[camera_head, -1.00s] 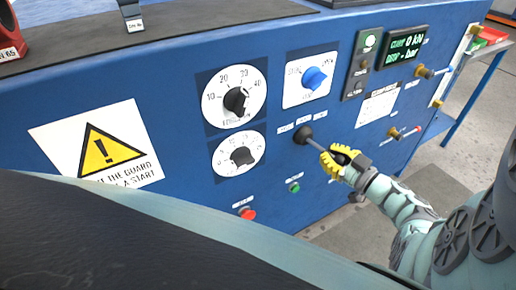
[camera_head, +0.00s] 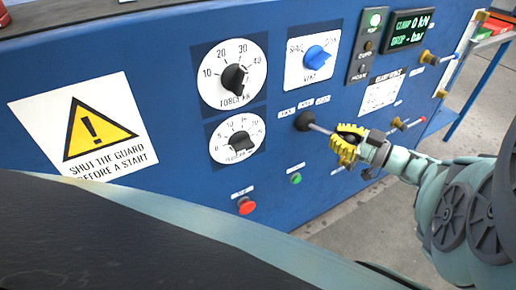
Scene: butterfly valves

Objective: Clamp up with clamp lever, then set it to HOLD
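The clamp lever (camera_head: 319,129) sticks out of the blue panel from a black round base, below a row of three small labels too blurred to read. Its rod runs right and slightly down to my gripper (camera_head: 346,142). The yellow fingers are at the outer end of the rod, and a dark part shows between them. The fingers hide the lever's end, and I cannot tell whether they are closed on it. The green display (camera_head: 408,28) reads CLAMP 0 kN and DROP - bar.
A red button (camera_head: 246,205) and green button (camera_head: 296,179) sit below. Brass-based handles (camera_head: 428,58) project at right.

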